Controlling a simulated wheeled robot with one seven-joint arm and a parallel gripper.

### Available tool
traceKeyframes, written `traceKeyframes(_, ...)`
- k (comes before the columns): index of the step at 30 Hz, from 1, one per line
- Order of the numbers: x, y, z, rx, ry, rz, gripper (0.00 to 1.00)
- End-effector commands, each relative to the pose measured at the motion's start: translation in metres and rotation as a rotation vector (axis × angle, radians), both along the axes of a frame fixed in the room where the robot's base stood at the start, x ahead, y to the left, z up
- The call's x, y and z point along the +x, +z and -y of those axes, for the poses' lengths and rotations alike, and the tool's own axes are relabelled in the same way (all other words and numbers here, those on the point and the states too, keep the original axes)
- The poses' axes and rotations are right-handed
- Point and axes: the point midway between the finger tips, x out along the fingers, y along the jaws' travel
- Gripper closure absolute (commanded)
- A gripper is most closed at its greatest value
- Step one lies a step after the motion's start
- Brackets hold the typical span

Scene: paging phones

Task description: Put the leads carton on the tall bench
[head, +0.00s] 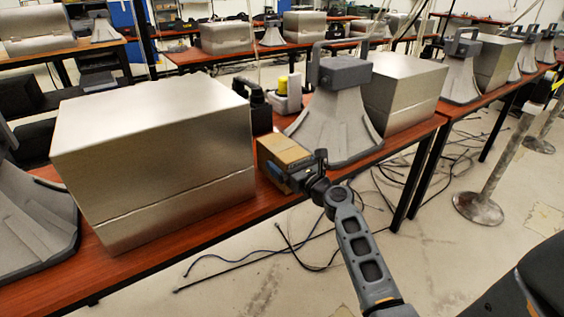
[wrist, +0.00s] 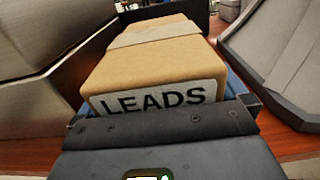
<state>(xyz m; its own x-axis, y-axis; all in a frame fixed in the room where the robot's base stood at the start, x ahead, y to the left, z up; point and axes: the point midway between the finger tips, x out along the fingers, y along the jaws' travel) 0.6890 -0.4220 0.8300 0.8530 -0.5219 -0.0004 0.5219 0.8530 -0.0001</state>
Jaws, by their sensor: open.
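The leads carton (head: 280,150) is a small tan cardboard box on the red-brown bench (head: 205,221), between a large metal box and a grey horn. In the wrist view the carton (wrist: 155,62) fills the middle, with a white label reading LEADS facing me and a paler tape strip over its top. My gripper (head: 305,175) is at the carton's near end. In the wrist view my gripper (wrist: 165,115) is open, with blue-edged parts beside the carton's lower sides. Contact is unclear. I cannot tell which bench is the tall one.
The large metal box (head: 155,150) stands close left of the carton, and the grey horn (head: 335,110) close right. A black device (head: 257,105) and a yellow-topped item (head: 289,93) stand behind. Cables (head: 250,258) lie on the floor. A metal post (head: 500,170) stands at right.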

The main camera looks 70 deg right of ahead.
Motion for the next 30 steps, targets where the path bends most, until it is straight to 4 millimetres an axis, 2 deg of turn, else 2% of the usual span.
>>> traceKeyframes(7,0.0004,-0.0001,0.0005,0.0,-0.001,0.0,0.02)
traceKeyframes(26,0.0004,0.0015,0.0007,-0.002,-0.001,0.001,0.62)
traceKeyframes(30,0.0004,0.0023,0.0007,-0.002,-0.001,0.002,0.62)
